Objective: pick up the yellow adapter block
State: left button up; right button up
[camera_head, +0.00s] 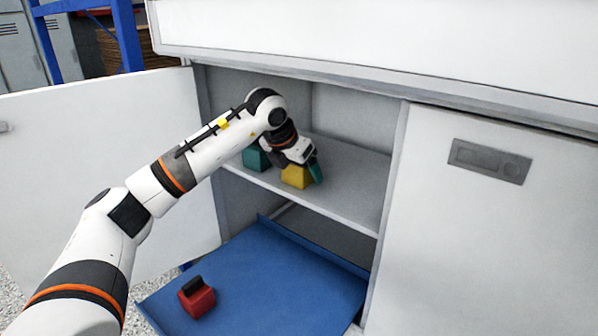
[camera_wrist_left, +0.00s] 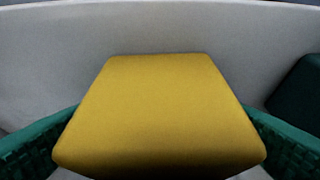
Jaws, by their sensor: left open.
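The yellow adapter block (camera_head: 296,177) sits on the cabinet's shelf. In the left wrist view the yellow block (camera_wrist_left: 160,110) fills the middle, close to the camera. My left gripper (camera_head: 299,166) is open at the block, with one green fingertip visible on its right side in the head view. In the left wrist view my left gripper's (camera_wrist_left: 160,140) green fingers show on either side of the block; I cannot tell whether they touch it. My right gripper is not in view.
A teal block (camera_head: 256,158) stands left of the yellow one on the shelf (camera_head: 345,190); it shows dark at the right in the left wrist view (camera_wrist_left: 300,92). A red block (camera_head: 197,299) with a black top lies on the blue tray (camera_head: 270,285) below. An open door (camera_head: 100,140) is at left.

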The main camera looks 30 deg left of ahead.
pick_arm(q)
grip_shut()
jog(key=shift+r, duration=0.15)
jog(key=shift+r, duration=0.15)
